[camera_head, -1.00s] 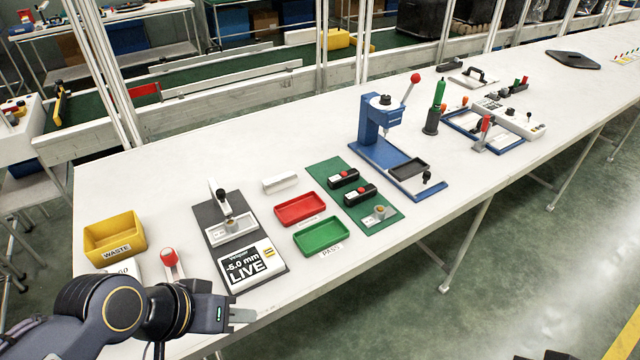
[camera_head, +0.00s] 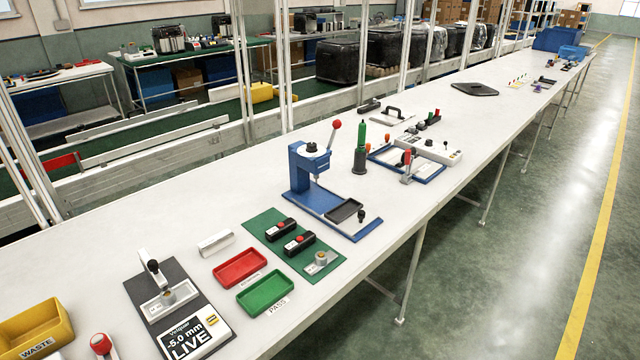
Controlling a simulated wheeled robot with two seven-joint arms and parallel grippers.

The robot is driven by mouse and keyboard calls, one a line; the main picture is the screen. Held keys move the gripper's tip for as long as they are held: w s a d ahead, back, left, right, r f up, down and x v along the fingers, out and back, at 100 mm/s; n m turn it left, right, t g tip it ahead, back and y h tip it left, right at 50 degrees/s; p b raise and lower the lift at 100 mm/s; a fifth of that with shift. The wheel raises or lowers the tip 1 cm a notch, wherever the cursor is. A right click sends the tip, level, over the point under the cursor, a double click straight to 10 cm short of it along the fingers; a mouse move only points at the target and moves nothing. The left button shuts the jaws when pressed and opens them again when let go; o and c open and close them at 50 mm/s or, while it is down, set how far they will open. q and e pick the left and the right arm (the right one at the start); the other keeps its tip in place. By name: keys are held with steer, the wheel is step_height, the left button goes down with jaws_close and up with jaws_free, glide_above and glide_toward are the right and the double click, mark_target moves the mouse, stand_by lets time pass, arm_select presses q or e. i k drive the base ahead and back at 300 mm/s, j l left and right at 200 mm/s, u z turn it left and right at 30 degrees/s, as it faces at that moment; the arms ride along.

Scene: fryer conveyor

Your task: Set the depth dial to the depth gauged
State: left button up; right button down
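The gauge station stands at the lower left on a dark grey plate (camera_head: 201,299). It has an upright stand with a black knob (camera_head: 153,267) over a light block. Its display (camera_head: 191,336) reads "-5.0 mm LIVE". A blue press (camera_head: 300,172) stands mid-table, with a round black knob (camera_head: 312,148) on top and a lever ending in a red ball (camera_head: 336,124). I cannot tell for sure which part is the depth dial, and no dial marks are readable. Neither of my grippers is in view.
A red tray (camera_head: 240,284) and a green PASS tray (camera_head: 244,308) lie beside a green mat (camera_head: 262,219) with two black red-buttoned devices. A yellow WASTE bin (camera_head: 62,325) is at bottom left. A green-handled tool (camera_head: 361,140) stands right of the press. The far table is mostly clear.

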mark_target(311, 147)
steer(key=u, duration=0.45)
steer(key=l+u, duration=0.15)
steer(key=u, duration=0.3)
steer(key=l+u, duration=0.15)
steer(key=u, duration=0.35)
steer(key=l+u, duration=0.3)
steer(key=l, duration=0.15)
steer(key=l+u, duration=0.25)
steer(key=l, duration=0.2)
steer(key=k+l+u, duration=0.15)
steer(key=l+u, duration=0.15)
steer(key=l, duration=0.15)
steer(key=k+l+u, duration=0.1)
steer(key=l+u, duration=0.15)
steer(key=l, duration=0.15)
